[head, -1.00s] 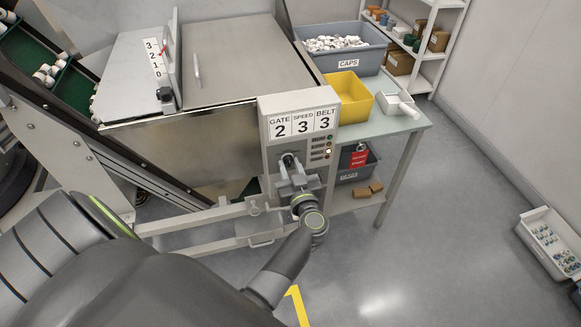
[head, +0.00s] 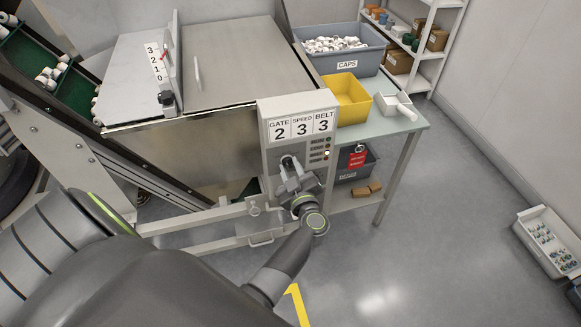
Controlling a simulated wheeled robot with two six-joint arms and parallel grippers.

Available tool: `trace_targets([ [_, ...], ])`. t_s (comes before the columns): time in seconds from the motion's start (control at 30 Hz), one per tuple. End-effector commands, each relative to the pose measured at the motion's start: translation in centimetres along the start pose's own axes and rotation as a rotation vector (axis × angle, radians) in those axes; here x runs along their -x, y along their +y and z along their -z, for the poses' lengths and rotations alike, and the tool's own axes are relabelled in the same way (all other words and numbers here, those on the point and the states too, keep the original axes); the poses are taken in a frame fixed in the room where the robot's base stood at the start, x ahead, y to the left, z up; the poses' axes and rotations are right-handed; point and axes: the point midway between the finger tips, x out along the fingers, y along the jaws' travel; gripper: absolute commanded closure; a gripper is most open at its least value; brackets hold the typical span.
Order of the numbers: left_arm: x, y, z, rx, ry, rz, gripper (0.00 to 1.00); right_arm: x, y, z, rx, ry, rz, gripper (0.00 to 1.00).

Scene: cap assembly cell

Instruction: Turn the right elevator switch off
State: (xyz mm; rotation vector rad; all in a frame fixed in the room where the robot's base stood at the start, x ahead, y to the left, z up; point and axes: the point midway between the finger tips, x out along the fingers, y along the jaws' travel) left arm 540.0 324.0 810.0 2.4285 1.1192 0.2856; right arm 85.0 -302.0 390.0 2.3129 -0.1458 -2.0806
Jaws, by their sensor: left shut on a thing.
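The control panel (head: 268,118) is a light grey box with a sign reading GATE 2, SPEED 3, BELT 3. My left gripper (head: 289,165) is at its lower front, with jaws shut on the switch knob. The gripper is rotated, its body tilted against the panel's upright edges. The gripper covers most of the switch, so its handle position is hard to read. A column of small indicator lamps (head: 327,154) is on the panel's right side; the lower one shows pale. My right gripper is not in view.
A metal hopper (head: 230,60) stands behind the panel. A table (head: 405,125) at right holds a grey caps bin (head: 347,63), a yellow bin (head: 350,118) and a white scoop (head: 392,104).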

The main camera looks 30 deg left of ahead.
Motion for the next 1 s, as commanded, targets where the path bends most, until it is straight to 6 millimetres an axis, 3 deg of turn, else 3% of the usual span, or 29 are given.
trace_targets([
  [0.43,0.01,0.11,-0.04,0.255,-0.001,0.001,0.96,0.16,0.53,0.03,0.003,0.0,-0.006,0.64],
  [1.0,0.02,0.13,-0.04,0.303,-0.001,0.001,0.96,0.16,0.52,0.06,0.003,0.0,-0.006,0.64],
])
